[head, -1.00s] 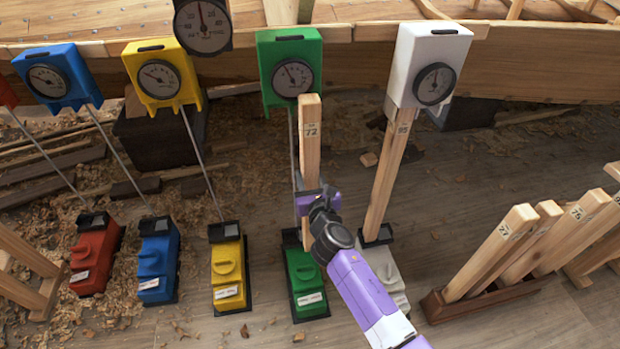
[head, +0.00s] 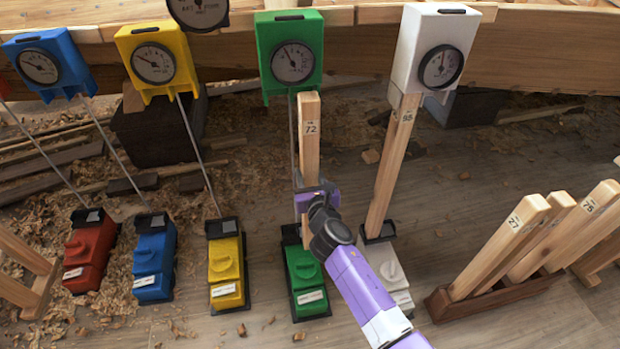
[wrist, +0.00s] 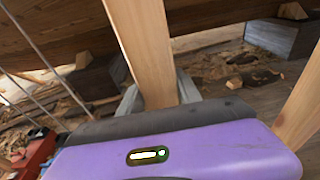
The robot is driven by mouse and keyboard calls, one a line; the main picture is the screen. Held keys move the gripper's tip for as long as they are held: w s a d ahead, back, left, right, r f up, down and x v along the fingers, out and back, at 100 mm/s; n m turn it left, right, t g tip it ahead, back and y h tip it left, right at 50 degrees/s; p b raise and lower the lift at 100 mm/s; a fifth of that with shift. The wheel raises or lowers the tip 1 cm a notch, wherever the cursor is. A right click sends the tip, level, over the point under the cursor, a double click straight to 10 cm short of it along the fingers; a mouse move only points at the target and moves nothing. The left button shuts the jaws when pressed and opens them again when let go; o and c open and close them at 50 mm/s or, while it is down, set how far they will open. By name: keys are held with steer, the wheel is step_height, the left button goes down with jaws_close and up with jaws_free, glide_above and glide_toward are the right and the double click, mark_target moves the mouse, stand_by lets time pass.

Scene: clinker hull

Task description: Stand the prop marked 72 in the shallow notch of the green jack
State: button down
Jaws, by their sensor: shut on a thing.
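The prop marked 72 (head: 310,140), a pale wooden post, stands about upright at the green jack (head: 306,277). My gripper (head: 310,198) is shut on its lower part; the wrist view shows the prop (wrist: 143,45) rising beyond the purple gripper body (wrist: 180,155). The prop's top is just below the green gauge box (head: 290,30), in front of and slightly right of its thin rod. The prop's lower end is near the jack's dark head. My gripper hides part of that area, so I cannot tell whether it touches the notch.
The white jack (head: 388,265) on the right has a prop marked 95 (head: 393,160) leaning up to the white gauge box (head: 430,30). Yellow (head: 226,270), blue (head: 154,270) and red (head: 90,255) jacks stand left. A rack (head: 440,306) of several props is at right.

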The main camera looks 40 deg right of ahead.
steer(key=r+x, duration=0.1)
steer(key=x, duration=0.5)
steer(key=shift+w+d, duration=0.2)
steer(key=shift+w, duration=0.1)
stand_by(0.3)
steer(key=shift+r, duration=0.1)
steer(key=shift+f+b, duration=0.45)
steer(key=shift+b, duration=0.15)
stand_by(0.4)
steer(key=shift+w+d, duration=0.1)
stand_by(0.7)
steer(key=c, duration=0.7)
jaws_free()
steer(key=shift+c, duration=0.2)
steer(key=p+v, duration=0.3)
steer(key=v, duration=0.4)
steer(key=shift+s+f, duration=0.1)
steer(key=shift+s, duration=0.15)
steer(key=shift+s+a, duration=0.1)
steer(key=shift+a, duration=0.1)
